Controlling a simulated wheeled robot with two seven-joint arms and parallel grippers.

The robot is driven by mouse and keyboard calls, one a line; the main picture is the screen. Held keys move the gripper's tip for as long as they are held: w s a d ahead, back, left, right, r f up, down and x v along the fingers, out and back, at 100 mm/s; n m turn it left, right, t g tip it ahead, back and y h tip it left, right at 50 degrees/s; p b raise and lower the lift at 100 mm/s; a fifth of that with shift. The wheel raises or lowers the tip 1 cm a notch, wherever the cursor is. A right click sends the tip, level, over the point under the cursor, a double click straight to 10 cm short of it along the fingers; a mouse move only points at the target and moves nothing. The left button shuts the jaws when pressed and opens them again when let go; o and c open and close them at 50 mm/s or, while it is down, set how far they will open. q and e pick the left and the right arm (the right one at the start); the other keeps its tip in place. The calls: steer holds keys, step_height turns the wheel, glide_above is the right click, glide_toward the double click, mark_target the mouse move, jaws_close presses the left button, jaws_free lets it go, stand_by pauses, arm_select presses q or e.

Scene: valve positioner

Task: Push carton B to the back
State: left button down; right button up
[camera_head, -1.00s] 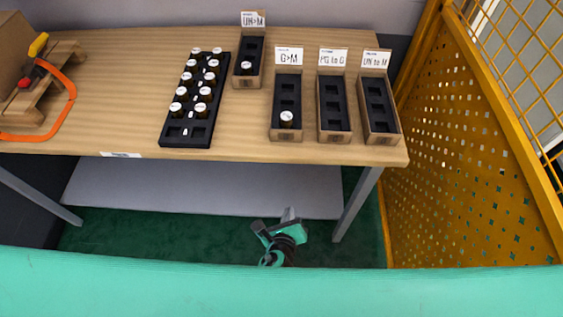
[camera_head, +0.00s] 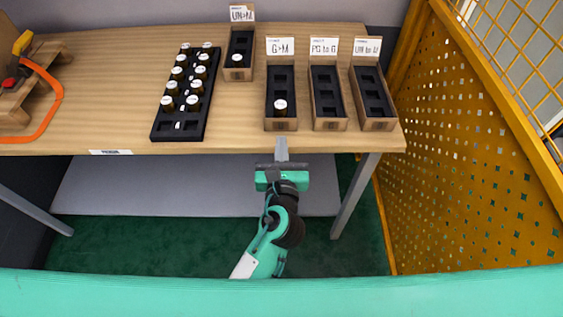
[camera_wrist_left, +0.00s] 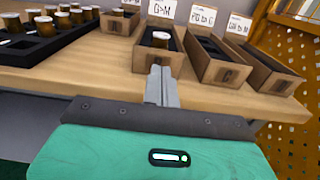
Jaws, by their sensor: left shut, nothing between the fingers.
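The carton labelled G>M (camera_head: 281,125) stands near the table's front edge with one white-capped vial in its black insert. I take it as carton B, because the carton to its right bears a C; its own front letter is not readable. It also shows in the left wrist view (camera_wrist_left: 142,57). My left gripper (camera_head: 281,142) is shut and empty, its fingertips just in front of this carton's front wall. In the left wrist view the fingers (camera_wrist_left: 160,76) hide part of that wall; I cannot tell whether they touch. My right gripper is not in view.
The PG to G carton (camera_head: 328,124) and UN to M carton (camera_head: 378,124) stand to the right. The UN>M carton (camera_head: 238,73) sits farther back, left. A black vial rack (camera_head: 180,126) stands left. Behind the G>M carton is bare tabletop. A yellow perforated panel (camera_head: 450,130) is right.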

mark_target(281, 121)
arm_select(q)
steer(key=shift+w, duration=2.55)
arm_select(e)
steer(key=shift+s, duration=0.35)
arm_select(q)
steer(key=shift+w+p, duration=0.25)
steer(key=shift+p, duration=0.1)
steer(key=w+p, duration=0.1)
steer(key=w, duration=0.2)
steer(key=shift+w, duration=0.25)
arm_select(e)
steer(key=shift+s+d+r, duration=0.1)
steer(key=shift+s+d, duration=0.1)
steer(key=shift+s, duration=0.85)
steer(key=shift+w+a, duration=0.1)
